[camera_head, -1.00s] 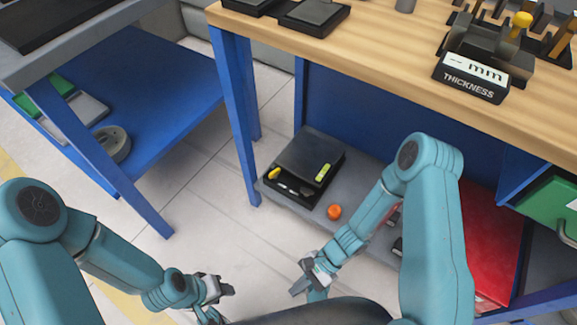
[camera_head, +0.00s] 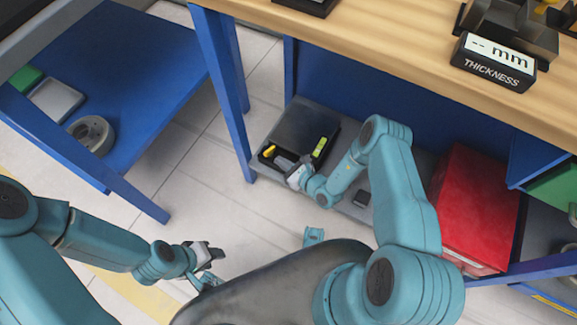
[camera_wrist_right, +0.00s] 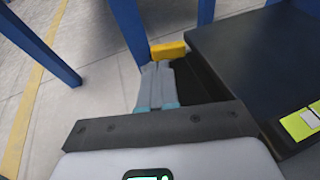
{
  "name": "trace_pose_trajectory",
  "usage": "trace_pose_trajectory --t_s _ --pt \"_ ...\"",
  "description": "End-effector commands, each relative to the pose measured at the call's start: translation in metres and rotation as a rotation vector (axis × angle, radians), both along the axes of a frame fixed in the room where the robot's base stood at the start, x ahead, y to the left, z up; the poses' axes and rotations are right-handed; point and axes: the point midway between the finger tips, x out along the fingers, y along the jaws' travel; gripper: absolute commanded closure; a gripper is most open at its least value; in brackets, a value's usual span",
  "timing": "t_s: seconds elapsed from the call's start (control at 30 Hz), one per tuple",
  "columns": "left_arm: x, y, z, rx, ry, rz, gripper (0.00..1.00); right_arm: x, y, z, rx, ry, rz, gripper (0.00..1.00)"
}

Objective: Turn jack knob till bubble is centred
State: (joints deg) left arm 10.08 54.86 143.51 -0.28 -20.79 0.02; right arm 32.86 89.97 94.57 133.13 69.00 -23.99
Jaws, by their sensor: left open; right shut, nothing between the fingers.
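A dark flat-topped box (camera_head: 303,132) sits on the lower shelf under the wooden bench. The yellow jack knob (camera_head: 268,151) is at its left front corner; it also shows in the right wrist view (camera_wrist_right: 168,50). A yellow-green level vial (camera_head: 320,147) is on its right side; in the wrist view the vial (camera_wrist_right: 302,122) is cut by the right edge, and I cannot tell where the bubble is. My right gripper (camera_head: 284,163) is shut and empty, its fingertips (camera_wrist_right: 158,66) right at the knob; I cannot tell whether they touch. My left gripper (camera_head: 218,255) is open and empty, low over the floor.
A red box (camera_head: 478,205) stands right of my right arm on the shelf. A blue bench leg (camera_head: 225,95) rises close left of the dark box. A blue side table (camera_head: 125,70) stands at left. Open floor (camera_head: 200,190) lies between.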

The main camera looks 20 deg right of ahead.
Motion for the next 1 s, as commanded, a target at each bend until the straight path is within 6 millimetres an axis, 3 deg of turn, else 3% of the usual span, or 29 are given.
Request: trace_pose_trajectory --t_s 0.1,0.3,1.0 --pt "0.000 0.000 -0.010 0.000 0.000 0.000 0.60 0.017 0.008 -0.008 -0.001 -0.002 0.005 1.00" --pt "0.000 0.000 -0.014 0.000 0.000 0.000 0.60 0.033 0.015 -0.010 0.001 0.000 0.005 1.00" --pt "0.000 0.000 -0.016 0.000 0.000 0.000 0.60 0.039 0.014 -0.011 0.001 0.000 0.010 1.00"
